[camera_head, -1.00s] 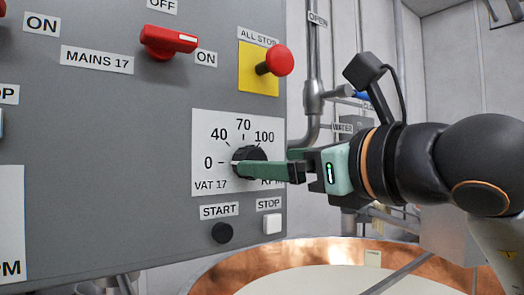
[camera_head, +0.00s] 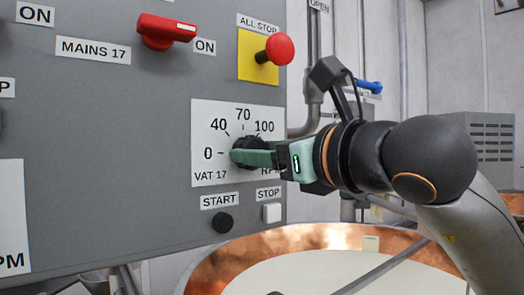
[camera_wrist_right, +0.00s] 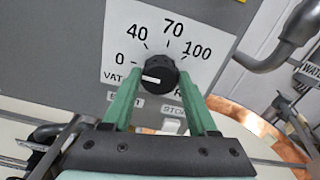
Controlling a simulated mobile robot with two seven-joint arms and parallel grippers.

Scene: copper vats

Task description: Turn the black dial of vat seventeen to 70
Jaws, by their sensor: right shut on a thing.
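The black dial (camera_head: 249,144) of vat 17 sits on a white scale plate (camera_head: 205,115) marked 0, 40, 70 and 100. My right gripper (camera_head: 242,157) has its green fingers at the dial. In the right wrist view the fingers (camera_wrist_right: 160,80) stand on either side of the dial (camera_wrist_right: 158,67), shut on it. The dial's white mark shows there, pointing left, near the 0 side and well away from 70. In the head view the fingers hide the mark. My left gripper is not in view.
Above the dial is the red all-stop button (camera_head: 280,48) on a yellow plate. Below it are the black start button (camera_head: 223,222) and white stop button (camera_head: 272,212). The red mains switch (camera_head: 166,31) is upper left. A copper vat (camera_head: 335,236) lies below.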

